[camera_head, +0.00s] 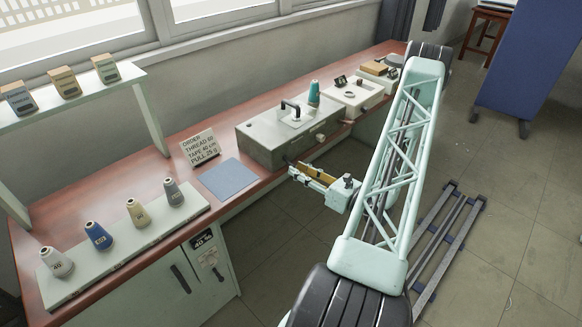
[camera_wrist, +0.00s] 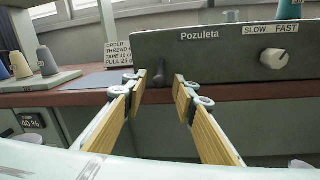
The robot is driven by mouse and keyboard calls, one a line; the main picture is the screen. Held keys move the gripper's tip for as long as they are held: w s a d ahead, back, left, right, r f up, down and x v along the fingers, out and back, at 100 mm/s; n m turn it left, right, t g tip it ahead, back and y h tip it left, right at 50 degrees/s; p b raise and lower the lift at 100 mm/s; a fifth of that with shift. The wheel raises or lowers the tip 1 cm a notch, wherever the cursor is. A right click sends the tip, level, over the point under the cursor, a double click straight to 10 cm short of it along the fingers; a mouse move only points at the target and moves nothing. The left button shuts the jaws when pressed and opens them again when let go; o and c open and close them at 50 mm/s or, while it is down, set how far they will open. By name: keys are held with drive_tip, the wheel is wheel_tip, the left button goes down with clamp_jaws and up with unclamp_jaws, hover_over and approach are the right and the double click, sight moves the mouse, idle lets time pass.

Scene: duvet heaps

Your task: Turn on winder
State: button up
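The winder, a grey-green box labelled "Pozuleta" (camera_head: 262,142), sits on the red-brown bench; its front panel fills the upper right of the wrist view (camera_wrist: 215,65). A dark toggle-like lever (camera_wrist: 159,72) sticks out at the lower left of this panel. A white knob (camera_wrist: 272,55) marked SLOW and FAST is farther right. My gripper (camera_head: 296,174) is in front of the winder. In the wrist view my gripper (camera_wrist: 155,84) is open and empty, with the lever seen between its wooden-faced fingers. I cannot tell whether they touch the panel.
Several thread cones stand on a pale board (camera_head: 130,243). A teal cone (camera_head: 314,93) stands behind the winder, and a cream device (camera_head: 352,97) is beyond it. A cabinet (camera_head: 198,274) is under the bench.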

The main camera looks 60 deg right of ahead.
sight(289, 164)
drive_tip(key=shift+w+d, duration=0.2)
drive_tip(key=shift+w, duration=1.85)
drive_tip(key=c, duration=0.9)
